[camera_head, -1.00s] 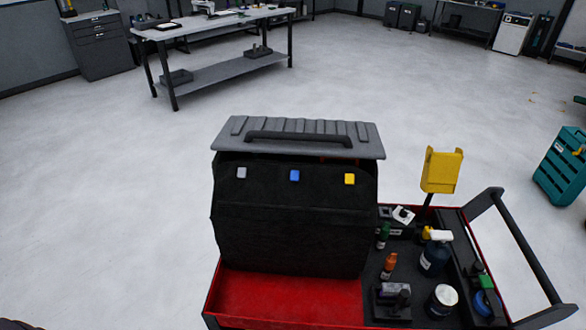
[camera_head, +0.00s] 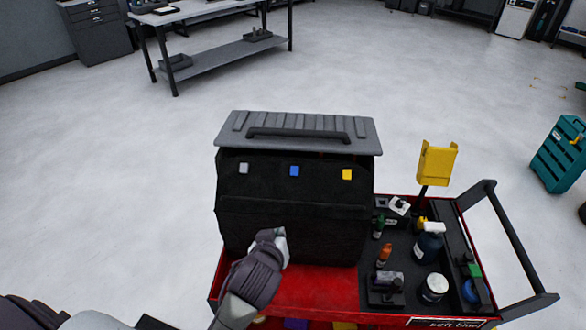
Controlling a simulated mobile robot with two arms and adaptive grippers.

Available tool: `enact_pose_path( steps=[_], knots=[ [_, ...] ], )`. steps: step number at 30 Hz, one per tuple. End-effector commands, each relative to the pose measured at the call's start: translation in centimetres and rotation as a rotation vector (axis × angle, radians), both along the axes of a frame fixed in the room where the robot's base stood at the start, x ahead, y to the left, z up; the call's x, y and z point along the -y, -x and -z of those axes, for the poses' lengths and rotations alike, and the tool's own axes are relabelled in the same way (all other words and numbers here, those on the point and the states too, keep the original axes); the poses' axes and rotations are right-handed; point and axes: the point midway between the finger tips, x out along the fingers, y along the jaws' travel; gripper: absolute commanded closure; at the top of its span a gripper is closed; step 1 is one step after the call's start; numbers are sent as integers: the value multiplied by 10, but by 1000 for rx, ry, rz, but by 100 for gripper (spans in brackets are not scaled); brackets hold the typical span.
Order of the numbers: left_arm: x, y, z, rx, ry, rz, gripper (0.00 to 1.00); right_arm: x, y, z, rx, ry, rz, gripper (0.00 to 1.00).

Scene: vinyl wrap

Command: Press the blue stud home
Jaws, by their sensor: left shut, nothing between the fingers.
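A blue stud (camera_head: 294,171) sits on the upper front face of a black case (camera_head: 310,205). A grey stud (camera_head: 243,168) is to its left and a yellow stud (camera_head: 347,174) to its right. Whether the blue stud stands proud of the face is too small to tell. The case has a grey ribbed lid with a dark handle (camera_head: 298,134). My left gripper (camera_head: 272,236) is shut and empty, in front of the case's lower front, below and left of the blue stud and apart from it. My right gripper is not in view.
The case stands on a red cart (camera_head: 330,288). To its right are a spray bottle (camera_head: 430,242), an orange bottle (camera_head: 383,255), a white-lidded jar (camera_head: 434,288) and a yellow holder (camera_head: 436,165). The cart's handle (camera_head: 510,235) is at the right. The floor left of the case is clear.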

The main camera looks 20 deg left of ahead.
Motion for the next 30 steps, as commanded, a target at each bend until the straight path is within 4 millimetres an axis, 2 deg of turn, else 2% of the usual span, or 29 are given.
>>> enact_pose_path(
  steps=[1,6,9,13,19,30],
  knots=[
    [2,-11,-23,69,30,-28,100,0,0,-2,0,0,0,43],
    [4,-36,-88,285,139,-109,100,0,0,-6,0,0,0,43],
    [6,-45,-121,393,201,-140,100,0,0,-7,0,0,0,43],
    [8,-52,-155,500,264,-162,100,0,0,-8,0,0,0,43],
    [9,-55,-177,572,312,-175,100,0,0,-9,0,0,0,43],
    [9,-55,-176,575,313,-176,100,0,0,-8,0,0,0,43]
  ],
)
